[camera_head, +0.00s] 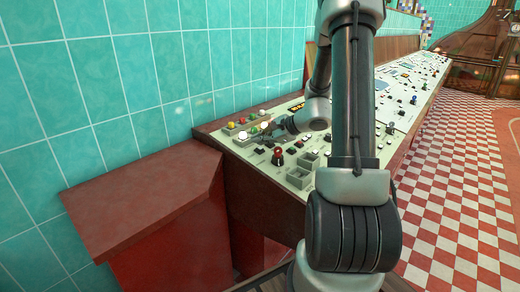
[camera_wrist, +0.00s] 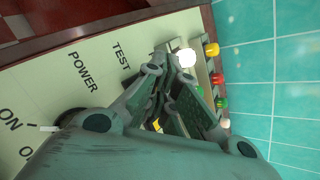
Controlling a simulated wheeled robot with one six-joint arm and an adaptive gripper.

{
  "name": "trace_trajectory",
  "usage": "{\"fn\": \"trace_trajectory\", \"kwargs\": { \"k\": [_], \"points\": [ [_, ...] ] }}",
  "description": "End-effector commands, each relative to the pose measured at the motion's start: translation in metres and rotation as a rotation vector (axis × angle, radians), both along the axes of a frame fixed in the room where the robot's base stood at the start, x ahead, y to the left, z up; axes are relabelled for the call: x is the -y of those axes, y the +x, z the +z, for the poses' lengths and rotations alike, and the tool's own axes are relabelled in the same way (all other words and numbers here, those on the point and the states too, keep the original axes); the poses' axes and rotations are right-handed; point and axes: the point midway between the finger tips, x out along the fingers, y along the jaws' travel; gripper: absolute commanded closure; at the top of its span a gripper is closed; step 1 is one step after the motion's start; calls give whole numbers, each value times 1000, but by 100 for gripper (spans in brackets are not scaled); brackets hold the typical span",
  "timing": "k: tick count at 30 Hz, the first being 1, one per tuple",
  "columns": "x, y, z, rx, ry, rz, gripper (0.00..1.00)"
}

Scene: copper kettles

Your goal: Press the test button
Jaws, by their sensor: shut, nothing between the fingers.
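The word TEST (camera_wrist: 121,50) is printed on the pale console panel (camera_wrist: 50,85), beside the word POWER (camera_wrist: 83,72) in the wrist view. A bright white round button (camera_wrist: 187,57) shows just past my fingertips. Whether the fingers touch it, I cannot tell. My gripper (camera_wrist: 170,66) is shut and empty, with its fingers reaching over the panel toward the white button. In the head view my gripper (camera_head: 272,131) is low over the near left end of the console, and its fingers partly hide the panel there.
Yellow (camera_wrist: 212,49), red (camera_wrist: 217,78) and green (camera_wrist: 222,102) buttons line the console edge by the tiled wall (camera_wrist: 270,70). A red mushroom button (camera_head: 277,154) and grey open boxes (camera_head: 300,177) are nearer. A red cabinet (camera_head: 150,205) stands at left. Checkered floor (camera_head: 450,180) is free at right.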

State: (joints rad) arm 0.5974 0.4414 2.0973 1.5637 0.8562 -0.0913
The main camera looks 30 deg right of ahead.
Motion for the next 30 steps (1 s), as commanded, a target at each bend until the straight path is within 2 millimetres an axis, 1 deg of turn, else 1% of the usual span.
{"fn": "trace_trajectory", "kwargs": {
  "k": [4, 15, 18, 30],
  "points": [
    [0, 0, 5, 2, -1, 1, 100],
    [3, -7, 40, 3, -2, 0, 100],
    [3, -9, 47, 2, -1, 0, 100],
    [3, -9, 49, 0, 0, 0, 100]
  ]
}}
